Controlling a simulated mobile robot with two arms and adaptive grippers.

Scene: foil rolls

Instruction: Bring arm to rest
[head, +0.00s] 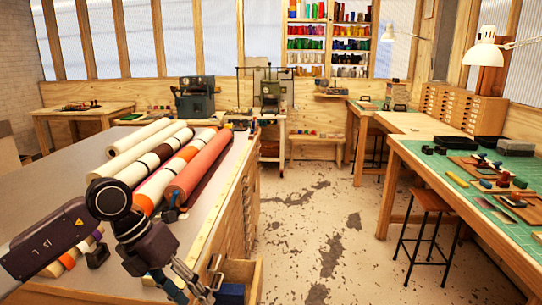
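My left arm comes in from the left over the near end of the grey-topped worktable (75,160). My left gripper (208,284) hangs at the table's near right edge, above an open wooden drawer (257,280). Its fingers look spread, with nothing seen between them. Several foil rolls lie side by side on the table: white ones (140,138), an orange and white one (178,170) and a salmon-red one (203,160). The gripper is in front of the rolls' near ends, and my arm partly hides them. My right gripper is not in view.
A blue thing (231,292) lies in the open drawer. Small items, partly hidden, lie near my arm. A bench with a green mat (450,170) and a stool (428,200) stand at the right. The worn floor (310,220) between is clear. Machines (196,97) stand at the back.

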